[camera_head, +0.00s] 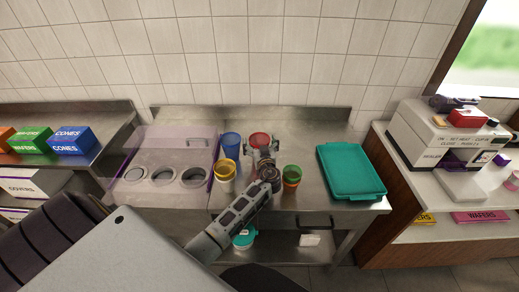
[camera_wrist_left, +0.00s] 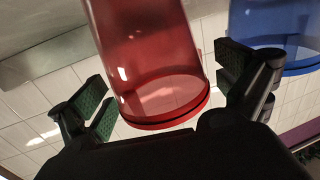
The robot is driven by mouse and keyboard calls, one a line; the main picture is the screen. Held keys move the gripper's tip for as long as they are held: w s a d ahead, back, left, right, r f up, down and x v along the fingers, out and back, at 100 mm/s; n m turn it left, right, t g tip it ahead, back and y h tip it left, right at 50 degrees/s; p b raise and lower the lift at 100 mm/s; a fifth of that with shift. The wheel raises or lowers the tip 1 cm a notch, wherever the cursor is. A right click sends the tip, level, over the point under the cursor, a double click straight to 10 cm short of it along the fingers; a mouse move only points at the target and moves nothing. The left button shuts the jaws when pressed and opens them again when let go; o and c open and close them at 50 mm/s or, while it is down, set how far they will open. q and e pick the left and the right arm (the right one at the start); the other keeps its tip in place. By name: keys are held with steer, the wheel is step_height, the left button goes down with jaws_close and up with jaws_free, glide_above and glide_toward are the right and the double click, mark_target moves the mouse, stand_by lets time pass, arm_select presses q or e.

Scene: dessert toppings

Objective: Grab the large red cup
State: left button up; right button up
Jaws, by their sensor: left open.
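The large red cup (camera_head: 259,139) stands upright on the steel counter, toward the back wall, partly hidden behind my left gripper in the head view. In the left wrist view the red cup (camera_wrist_left: 152,65) is close and fills the space between the fingers. My left gripper (camera_head: 263,157) is open, with one finger on each side of the cup. In the wrist view the fingers (camera_wrist_left: 165,100) show gaps to the cup's sides. My right gripper is not in view.
A blue cup (camera_head: 231,146) stands just left of the red cup and shows close to one finger in the wrist view (camera_wrist_left: 290,35). Yellow cups (camera_head: 225,170) and a green-orange cup (camera_head: 291,175) stand nearer the front. A teal tray (camera_head: 350,172) lies right. A clear-lidded bin (camera_head: 165,150) stands left.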

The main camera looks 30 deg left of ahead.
arm_select(q)
steer(key=shift+w+a, duration=0.1)
steer(key=shift+w, duration=0.05)
steer(key=shift+c, duration=0.4)
steer(key=c, duration=0.8)
